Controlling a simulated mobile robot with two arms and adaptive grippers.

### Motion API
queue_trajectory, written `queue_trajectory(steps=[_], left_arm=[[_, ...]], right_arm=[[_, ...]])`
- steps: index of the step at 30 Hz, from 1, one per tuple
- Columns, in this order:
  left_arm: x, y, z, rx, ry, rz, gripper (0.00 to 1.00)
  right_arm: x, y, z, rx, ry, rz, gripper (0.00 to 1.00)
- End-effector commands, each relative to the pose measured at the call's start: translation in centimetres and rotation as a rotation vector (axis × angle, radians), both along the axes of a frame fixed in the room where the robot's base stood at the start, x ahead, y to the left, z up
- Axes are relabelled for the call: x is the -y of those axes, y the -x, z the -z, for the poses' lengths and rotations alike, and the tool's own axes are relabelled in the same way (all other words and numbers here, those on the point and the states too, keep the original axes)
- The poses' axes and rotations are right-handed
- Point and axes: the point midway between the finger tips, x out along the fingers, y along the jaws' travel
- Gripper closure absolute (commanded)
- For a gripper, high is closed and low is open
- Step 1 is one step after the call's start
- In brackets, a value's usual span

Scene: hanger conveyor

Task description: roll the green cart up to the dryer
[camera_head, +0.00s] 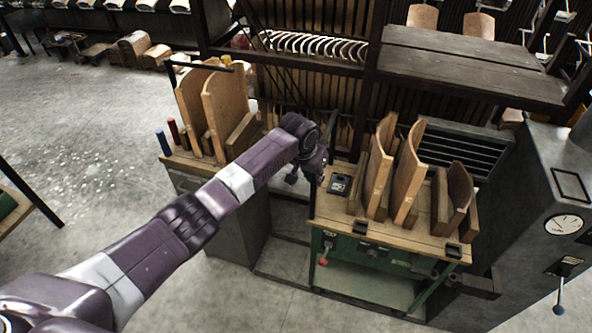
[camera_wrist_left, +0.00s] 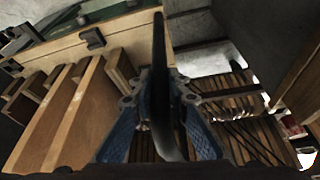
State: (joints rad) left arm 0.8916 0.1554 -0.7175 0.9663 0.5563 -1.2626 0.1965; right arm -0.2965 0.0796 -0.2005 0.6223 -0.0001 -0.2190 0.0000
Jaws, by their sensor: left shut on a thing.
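The green cart (camera_head: 335,275) stands right of centre in the head view, with a wooden top holding upright curved wood pieces (camera_head: 408,172) and a small dark device (camera_head: 340,184). My left gripper (camera_head: 314,168) is at the cart's left end. In the wrist view my left gripper (camera_wrist_left: 160,110) has blue fingers on either side of a dark bar (camera_wrist_left: 159,50), apparently the cart's handle, and is shut on it. The dryer appears to be the large grey cabinet (camera_head: 530,190) with a round dial (camera_head: 564,224), close to the cart's right end. My right gripper is not in view.
A second bench (camera_head: 185,160) with curved wood panels stands left of the cart. A dark rack with a row of pale hangers (camera_head: 315,46) and a dark shelf (camera_head: 460,65) are behind. Open concrete floor (camera_head: 90,150) lies to the left.

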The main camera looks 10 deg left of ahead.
Motion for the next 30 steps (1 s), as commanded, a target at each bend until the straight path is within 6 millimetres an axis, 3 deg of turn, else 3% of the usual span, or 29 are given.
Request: queue_trajectory(steps=[4, 12, 30], left_arm=[[2.5, 0.2, -0.1, 0.001, 0.000, 0.002, 1.00], [5.4, 0.4, -0.1, 0.002, -0.001, 0.001, 1.00], [6.8, 0.5, -0.1, 0.003, 0.005, 0.002, 1.00]], right_arm=[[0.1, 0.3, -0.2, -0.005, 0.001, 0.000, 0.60], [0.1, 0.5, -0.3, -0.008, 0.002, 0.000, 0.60], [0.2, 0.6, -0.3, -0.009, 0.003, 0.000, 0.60]])
